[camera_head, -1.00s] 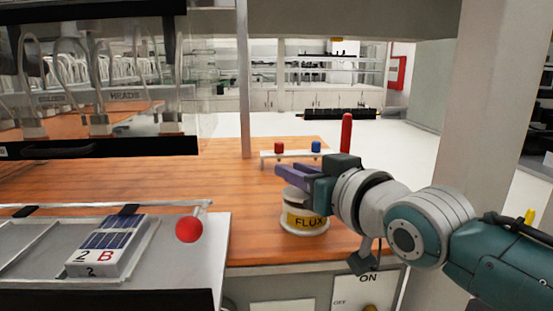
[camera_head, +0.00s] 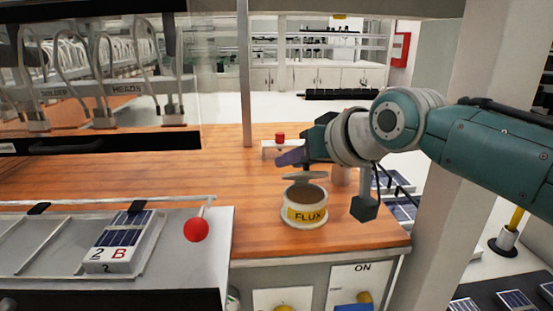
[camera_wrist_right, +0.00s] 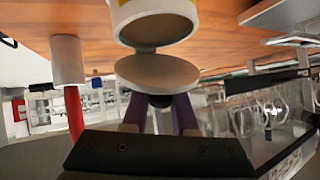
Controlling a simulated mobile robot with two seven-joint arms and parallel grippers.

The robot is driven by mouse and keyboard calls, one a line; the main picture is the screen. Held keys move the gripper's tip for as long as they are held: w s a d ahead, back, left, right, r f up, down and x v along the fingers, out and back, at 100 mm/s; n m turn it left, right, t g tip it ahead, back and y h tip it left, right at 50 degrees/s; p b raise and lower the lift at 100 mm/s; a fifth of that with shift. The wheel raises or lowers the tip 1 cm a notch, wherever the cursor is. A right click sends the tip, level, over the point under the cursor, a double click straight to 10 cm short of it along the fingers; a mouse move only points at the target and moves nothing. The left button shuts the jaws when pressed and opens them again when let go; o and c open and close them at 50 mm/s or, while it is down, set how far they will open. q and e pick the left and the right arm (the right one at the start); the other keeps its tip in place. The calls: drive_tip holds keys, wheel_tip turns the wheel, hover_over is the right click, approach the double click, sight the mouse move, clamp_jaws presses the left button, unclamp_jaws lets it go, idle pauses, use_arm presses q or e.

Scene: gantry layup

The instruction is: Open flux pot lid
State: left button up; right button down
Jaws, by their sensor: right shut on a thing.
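The flux pot (camera_head: 304,214) is a white round pot with a yellow FLUX label, upright on the wooden bench. Its mouth is uncovered, and the pot (camera_wrist_right: 152,26) also shows in the right wrist view. The pale round lid (camera_head: 303,177) is above the mouth, apart from the pot. My right gripper (camera_head: 288,158) is above it, shut on the lid. In the right wrist view the lid (camera_wrist_right: 157,73) is a disc in front of the purple fingers (camera_wrist_right: 163,110), which hide its knob. My left gripper is not in view.
A small rack (camera_head: 270,152) with a red knob (camera_head: 280,135) stands behind the pot. A white cylinder (camera_wrist_right: 67,60) with a red rod stands beside the pot. Bench space left of the pot is clear.

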drive_tip(key=c, duration=0.7)
unclamp_jaws()
drive_tip(key=shift+p+v, duration=0.7)
drive_tip(key=shift+v, duration=4.3)
